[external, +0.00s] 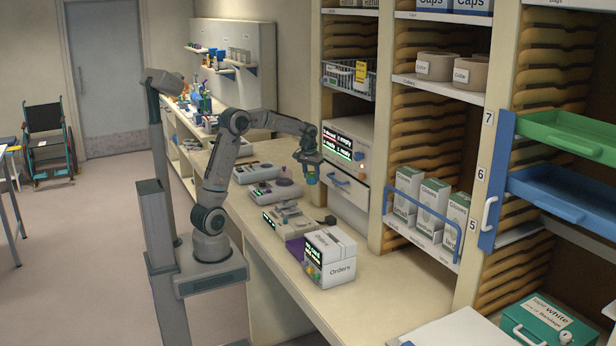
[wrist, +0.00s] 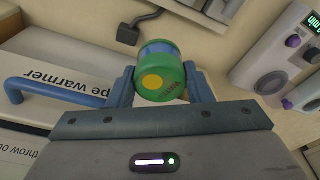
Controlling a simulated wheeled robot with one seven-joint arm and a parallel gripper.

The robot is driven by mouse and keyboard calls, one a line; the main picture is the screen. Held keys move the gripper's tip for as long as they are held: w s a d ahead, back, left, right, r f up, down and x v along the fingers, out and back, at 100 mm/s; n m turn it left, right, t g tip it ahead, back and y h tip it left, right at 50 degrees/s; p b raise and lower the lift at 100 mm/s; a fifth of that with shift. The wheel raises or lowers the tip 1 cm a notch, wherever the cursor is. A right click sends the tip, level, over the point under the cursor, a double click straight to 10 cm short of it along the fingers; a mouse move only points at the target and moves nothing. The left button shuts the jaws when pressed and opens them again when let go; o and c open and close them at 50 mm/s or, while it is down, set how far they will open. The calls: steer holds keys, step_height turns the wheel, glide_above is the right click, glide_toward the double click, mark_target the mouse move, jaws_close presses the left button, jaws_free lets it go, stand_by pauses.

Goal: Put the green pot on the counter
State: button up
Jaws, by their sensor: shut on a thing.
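The green pot (wrist: 160,78) is small and round, with a blue band around it and a yellow dot on its side. My gripper (wrist: 160,88) is shut on it, with one finger on each side. In the external view my gripper (external: 309,169) holds the pot (external: 308,178) above the counter (external: 220,165), close to the front of the cabinet with the drawer. At this size I cannot tell exactly how high the pot is above the counter.
Several devices (external: 275,191) and a white Orders box (external: 329,257) stand on the counter. Glove boxes (external: 432,207) fill a shelf at right.

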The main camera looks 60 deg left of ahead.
steer(key=s+a+f+n, duration=0.2)
steer(key=s+a+f, duration=0.3)
steer(key=a, duration=1)
steer(key=s+a+f+n+b, duration=0.1)
steer(key=s+a+f+n, duration=0.2)
steer(key=a, duration=1.3)
steer(key=s+a+f+n+b, duration=0.1)
steer(key=s+a+f+n, duration=0.2)
steer(key=s+a+f, duration=0.4)
steer(key=shift+s+a+f+g+y, duration=0.15)
steer(key=shift+s+a, duration=0.3)
steer(key=shift+a, duration=1.15)
steer(key=shift+s+a+r+g+y, duration=0.1)
steer(key=shift+s+a, duration=0.3)
steer(key=shift+a, duration=1.15)
steer(key=shift+s+a+f+g+y, duration=0.15)
steer(key=shift+s+a, duration=0.3)
steer(key=shift+a, duration=1.15)
steer(key=shift+s+a+f, duration=0.2)
steer(key=shift+a+f, duration=0.05)
steer(key=shift+a, duration=0.15)
steer(key=shift+f+p, duration=0.65)
steer(key=shift+f, duration=1.35)
steer(key=shift+f, duration=0.2)
steer(key=o, duration=1)
